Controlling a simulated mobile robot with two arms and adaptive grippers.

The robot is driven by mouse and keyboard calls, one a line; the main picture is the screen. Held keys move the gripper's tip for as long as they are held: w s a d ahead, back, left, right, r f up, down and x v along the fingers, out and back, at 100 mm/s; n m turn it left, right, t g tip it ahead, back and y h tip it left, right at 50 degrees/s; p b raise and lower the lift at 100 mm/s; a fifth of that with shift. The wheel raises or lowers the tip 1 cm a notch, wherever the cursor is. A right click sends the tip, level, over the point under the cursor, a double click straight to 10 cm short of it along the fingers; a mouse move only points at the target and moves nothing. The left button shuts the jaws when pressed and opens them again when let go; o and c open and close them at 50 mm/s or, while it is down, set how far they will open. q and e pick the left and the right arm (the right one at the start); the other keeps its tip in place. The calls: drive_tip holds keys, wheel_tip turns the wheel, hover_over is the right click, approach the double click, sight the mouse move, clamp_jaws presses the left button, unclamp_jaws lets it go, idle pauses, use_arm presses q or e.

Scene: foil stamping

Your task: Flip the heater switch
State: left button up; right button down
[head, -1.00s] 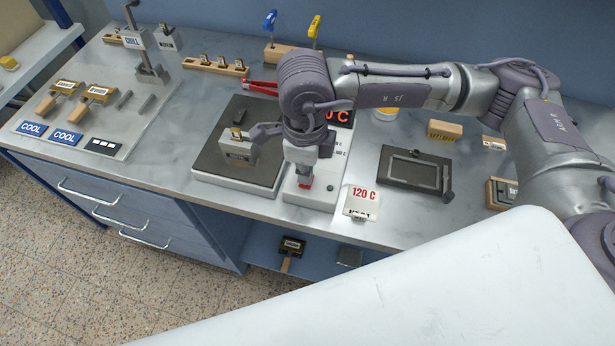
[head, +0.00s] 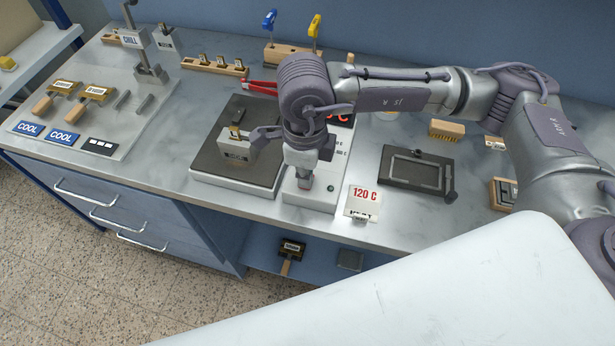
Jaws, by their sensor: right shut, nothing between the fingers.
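The heater is a dark hot plate (head: 212,160) on a white base, with a white control box (head: 322,200) at its right. A display with red characters (head: 341,119) is partly hidden behind my right arm. My right gripper (head: 305,184) points down over the front of the control box, its fingers shut and empty. Its tip covers the spot of the red switch, so the switch and its position are hidden. I cannot tell whether the fingertips touch it. A small dark green spot shows on the box just right of the tip. My left gripper is not in view.
A metal block (head: 238,151) stands on the hot plate. A "120 C" card (head: 362,201) stands right of the control box, near the bench edge. A dark framed tray (head: 412,170) lies further right. Racks and tools stand behind; the cooling plate (head: 130,130) is at left.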

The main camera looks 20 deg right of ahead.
drive_tip(key=shift+r+p, duration=1.35)
drive_tip(key=shift+r, duration=2.1)
drive_tip(key=shift+s+f, duration=0.1)
